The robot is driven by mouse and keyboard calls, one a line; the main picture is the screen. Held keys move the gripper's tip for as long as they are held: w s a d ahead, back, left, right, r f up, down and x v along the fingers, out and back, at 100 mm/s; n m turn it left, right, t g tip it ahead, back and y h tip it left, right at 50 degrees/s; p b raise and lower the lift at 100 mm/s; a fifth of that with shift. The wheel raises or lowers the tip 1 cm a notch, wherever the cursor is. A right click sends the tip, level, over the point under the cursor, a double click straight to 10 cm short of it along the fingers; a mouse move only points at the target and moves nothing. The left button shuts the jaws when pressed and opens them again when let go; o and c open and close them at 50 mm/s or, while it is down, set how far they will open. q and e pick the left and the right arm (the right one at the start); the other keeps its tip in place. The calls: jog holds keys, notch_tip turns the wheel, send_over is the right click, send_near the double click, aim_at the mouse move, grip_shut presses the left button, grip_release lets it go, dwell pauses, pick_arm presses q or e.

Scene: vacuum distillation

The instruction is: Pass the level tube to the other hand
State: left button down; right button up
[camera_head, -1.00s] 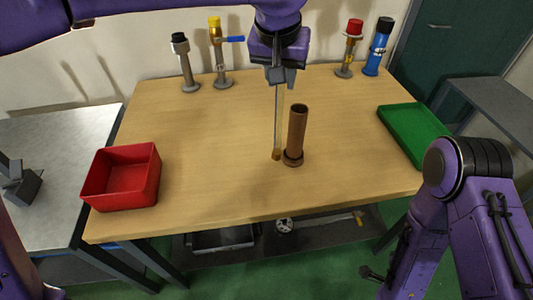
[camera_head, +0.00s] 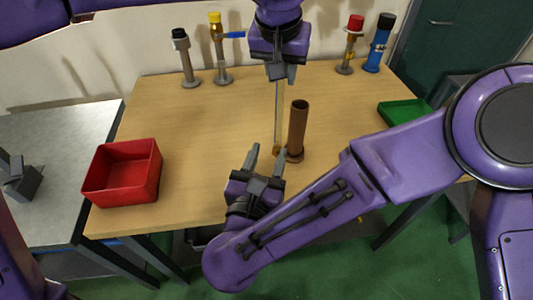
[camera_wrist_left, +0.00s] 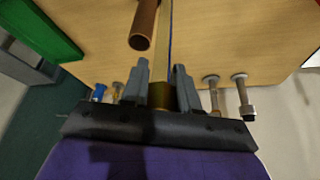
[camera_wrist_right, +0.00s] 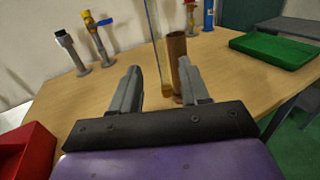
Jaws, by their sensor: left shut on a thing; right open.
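The level tube (camera_head: 277,112) is a thin, clear tube with a brass-coloured lower end. It hangs upright from my left gripper (camera_head: 280,74), which is shut on its upper end. In the left wrist view the tube (camera_wrist_left: 163,60) runs out from between the fingers (camera_wrist_left: 160,88). My right gripper (camera_head: 265,160) is open and empty, in front of the tube's lower end and a little to its left. In the right wrist view the tube (camera_wrist_right: 158,45) stands ahead, between the open fingers (camera_wrist_right: 160,85) and apart from them.
A brown upright pipe (camera_head: 298,128) stands just right of the tube. A red bin (camera_head: 122,190) is at the table's left, a green tray (camera_head: 405,112) at the right. Several valve fittings line the back edge, including a yellow-topped one (camera_head: 217,50). The left-middle tabletop is clear.

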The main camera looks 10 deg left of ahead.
aim_at(279, 120)
pick_arm(q)
jog(key=shift+w, duration=0.1)
pick_arm(e)
jog(key=w, duration=0.8)
jog(key=w+d, duration=0.1)
jog(key=w, duration=0.3)
jog(key=shift+s, duration=0.1)
grip_shut()
pick_arm(q)
jog(key=c, duration=0.8)
grip_release()
pick_arm(e)
jog(key=shift+r, duration=0.1)
